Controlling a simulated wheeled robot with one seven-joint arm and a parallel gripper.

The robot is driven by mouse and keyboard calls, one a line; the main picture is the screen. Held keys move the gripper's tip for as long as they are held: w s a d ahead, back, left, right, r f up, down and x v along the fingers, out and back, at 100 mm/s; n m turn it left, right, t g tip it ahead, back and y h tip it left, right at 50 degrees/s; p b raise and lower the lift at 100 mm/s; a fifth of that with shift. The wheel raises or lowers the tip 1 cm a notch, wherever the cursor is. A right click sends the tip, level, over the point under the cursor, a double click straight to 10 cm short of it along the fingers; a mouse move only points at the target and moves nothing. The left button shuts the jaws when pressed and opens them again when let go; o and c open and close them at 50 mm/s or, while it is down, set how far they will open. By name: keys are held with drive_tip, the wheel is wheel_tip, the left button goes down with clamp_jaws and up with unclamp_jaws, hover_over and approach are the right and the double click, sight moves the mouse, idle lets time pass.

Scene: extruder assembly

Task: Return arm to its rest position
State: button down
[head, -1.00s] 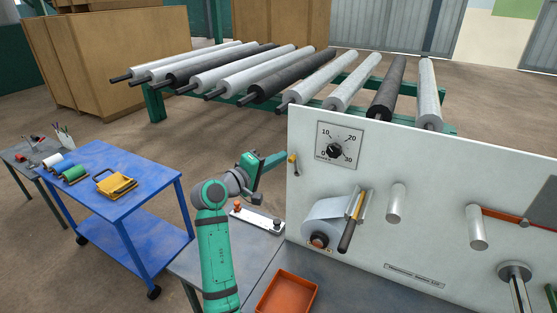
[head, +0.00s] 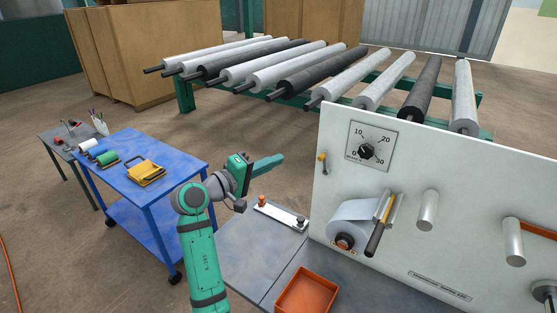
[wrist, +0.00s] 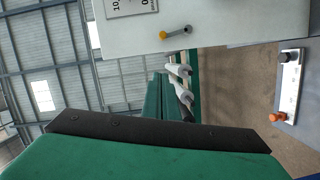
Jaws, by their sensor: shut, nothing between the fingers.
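My arm rises in the lower middle of the head view, green with grey joints, bent at the elbow. My gripper (head: 268,162) points right, held in the air above the grey table and left of the white panel. Its fingers are together and hold nothing. In the wrist view the green gripper body (wrist: 150,158) with its dark edge fills the bottom, and the green fingers (wrist: 163,100) extend away from it toward the rollers.
The white machine panel (head: 335,190) with a dial stands close right of my gripper. Below lie a white strip with knobs (head: 281,215) and an orange tray (head: 306,292). A blue cart (head: 190,160) stands left. Rollers on a green rack (head: 185,95) are behind. Open air lies above the cart.

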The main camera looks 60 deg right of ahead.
idle(0.5)
drive_tip(key=w+a+f+n+t, duration=0.3)
drive_tip(key=a+f+t, duration=0.25)
drive_tip(key=f, duration=0.45)
drive_tip(key=w+a+f+n+t, duration=0.35)
drive_tip(key=a+f, duration=0.25)
drive_tip(key=f, duration=0.4)
drive_tip(key=s+a+f+n+t+y, duration=0.35)
drive_tip(key=a+f+t+y, duration=0.25)
drive_tip(key=a+f, duration=1)
drive_tip(key=s+a+f+t+y, duration=0.3)
drive_tip(key=s+a+y, duration=0.4)
drive_tip(key=s+a, duration=1.05)
drive_tip(key=s+a+r+m+y, duration=0.2)
drive_tip(key=s+a+r, duration=0.2)
drive_tip(key=s, duration=0.2)
drive_tip(key=s+a+r+m+t+y, duration=0.1)
drive_tip(key=s+a+r+m, duration=0.1)
drive_tip(key=s+a+r, duration=0.2)
drive_tip(key=s+a, duration=0.1)
drive_tip(key=s, duration=0.2)
drive_tip(key=shift+s+a+r+m+y, duration=0.2)
drive_tip(key=shift+a+r+m+y, duration=0.1)
drive_tip(key=shift+r+y, duration=0.1)
